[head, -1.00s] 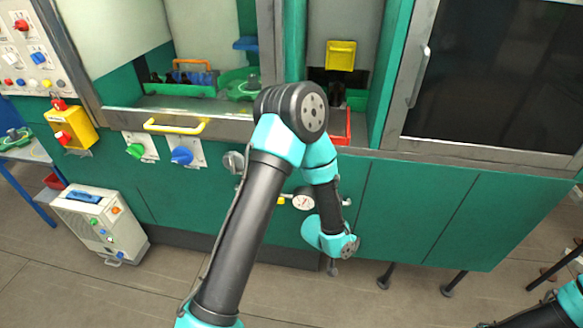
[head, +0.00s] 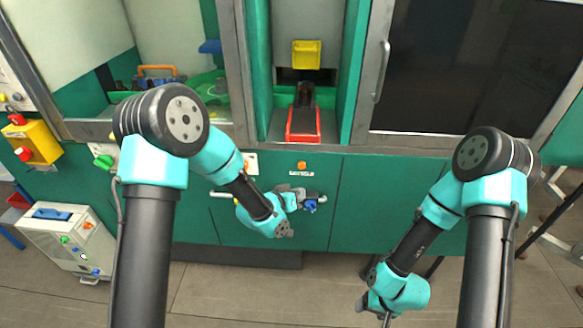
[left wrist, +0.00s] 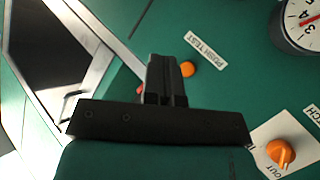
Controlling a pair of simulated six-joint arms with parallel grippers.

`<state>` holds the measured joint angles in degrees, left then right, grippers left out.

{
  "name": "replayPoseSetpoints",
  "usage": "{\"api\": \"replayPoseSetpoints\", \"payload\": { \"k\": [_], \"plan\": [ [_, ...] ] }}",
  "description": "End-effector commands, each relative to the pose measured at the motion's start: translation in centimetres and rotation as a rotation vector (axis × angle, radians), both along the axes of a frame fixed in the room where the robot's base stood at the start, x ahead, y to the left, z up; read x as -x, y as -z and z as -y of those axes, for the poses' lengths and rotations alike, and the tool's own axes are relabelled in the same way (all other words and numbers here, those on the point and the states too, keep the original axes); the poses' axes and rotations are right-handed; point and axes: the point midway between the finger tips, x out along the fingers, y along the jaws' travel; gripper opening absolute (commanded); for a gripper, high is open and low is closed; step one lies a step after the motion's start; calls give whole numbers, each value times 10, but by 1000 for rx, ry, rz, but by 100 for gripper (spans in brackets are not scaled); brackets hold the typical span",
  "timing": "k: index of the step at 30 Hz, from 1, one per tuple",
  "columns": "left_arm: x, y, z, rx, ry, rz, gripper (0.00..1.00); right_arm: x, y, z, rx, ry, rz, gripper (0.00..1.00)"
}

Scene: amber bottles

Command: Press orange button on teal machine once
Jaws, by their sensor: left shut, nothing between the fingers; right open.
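The teal machine (head: 355,215) fills the middle of the head view. Its orange button (head: 301,165) sits on the front panel below the red tray, with a small label under it. In the left wrist view the orange button (left wrist: 188,69) shows beside a "PUSH TEST" label. My left gripper (left wrist: 165,60) is shut and empty, its tips just left of the button in that view; I cannot tell whether they touch it. In the head view my left wrist is low and left of the button. My right gripper (head: 387,318) is open at the bottom edge, mostly hidden.
An orange knob (left wrist: 280,152) and a gauge (left wrist: 302,22) are on the panel. A white unit (head: 70,238) stands at the left. Panel right of the button is clear.

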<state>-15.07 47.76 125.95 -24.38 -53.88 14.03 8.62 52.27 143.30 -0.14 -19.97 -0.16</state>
Motion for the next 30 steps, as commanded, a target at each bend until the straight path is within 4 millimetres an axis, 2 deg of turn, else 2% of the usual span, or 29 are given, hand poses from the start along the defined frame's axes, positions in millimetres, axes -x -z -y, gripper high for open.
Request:
{"api": "replayPoseSetpoints", "payload": {
  "k": [11,30],
  "plan": [
    [-6,1,0,0,-1,-2,0,0,0,0,0,0,0,69],
    [-73,1,1,-1,-2,-2,0,0,0,0,0,0,0,69]
  ]
}}
